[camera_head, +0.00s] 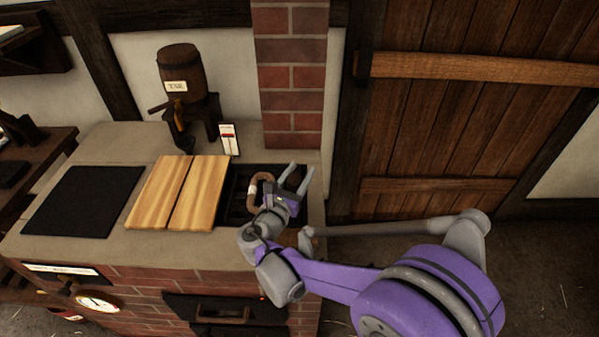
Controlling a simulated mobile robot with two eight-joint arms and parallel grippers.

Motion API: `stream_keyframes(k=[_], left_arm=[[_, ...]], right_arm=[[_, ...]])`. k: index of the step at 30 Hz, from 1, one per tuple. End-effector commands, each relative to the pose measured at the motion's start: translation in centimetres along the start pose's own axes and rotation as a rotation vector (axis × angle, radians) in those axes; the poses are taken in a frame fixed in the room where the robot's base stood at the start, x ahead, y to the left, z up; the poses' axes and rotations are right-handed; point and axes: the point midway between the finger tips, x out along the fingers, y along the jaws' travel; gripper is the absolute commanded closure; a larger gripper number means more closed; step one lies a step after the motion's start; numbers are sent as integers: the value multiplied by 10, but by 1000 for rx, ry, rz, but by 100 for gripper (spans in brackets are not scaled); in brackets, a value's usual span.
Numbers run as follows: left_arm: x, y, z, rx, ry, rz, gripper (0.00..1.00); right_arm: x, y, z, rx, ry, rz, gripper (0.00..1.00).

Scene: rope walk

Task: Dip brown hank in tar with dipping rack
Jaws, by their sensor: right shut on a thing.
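A brown loop with a white band (254,188), which looks like the brown hank, shows just left of my right gripper, over a dark slatted recess (236,183) in the stone top. My right gripper (298,174) is at the right part of this recess, its two grey fingers pointing to the back. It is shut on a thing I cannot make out. The dipping rack cannot be told apart from the dark slats. A barrel with a tar label (178,72) stands on a dark stand at the back. My left gripper is not in view.
Two light wooden boards (182,190) lie left of the recess. A black plate (84,201) lies further left on the stone top (130,139). A brick pillar (290,70) and a plank door (470,120) bound the back and right.

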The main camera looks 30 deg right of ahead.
Motion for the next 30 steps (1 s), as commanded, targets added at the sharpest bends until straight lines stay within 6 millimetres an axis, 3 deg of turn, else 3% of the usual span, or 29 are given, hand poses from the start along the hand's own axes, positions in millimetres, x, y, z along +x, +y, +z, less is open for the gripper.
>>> stream_keyframes(k=[7, 16, 17, 21, 30], left_arm=[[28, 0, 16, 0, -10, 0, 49], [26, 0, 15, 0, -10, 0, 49], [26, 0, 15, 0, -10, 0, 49], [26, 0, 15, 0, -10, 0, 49], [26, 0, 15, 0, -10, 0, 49]], right_arm=[[0, 0, -40, -1, 2, 1, 100], [0, 0, -39, 0, 1, 1, 100], [0, 0, -38, 1, 1, 1, 45], [0, 0, -38, 0, 1, 1, 20], [-1, 0, -38, 0, 1, 1, 19]])
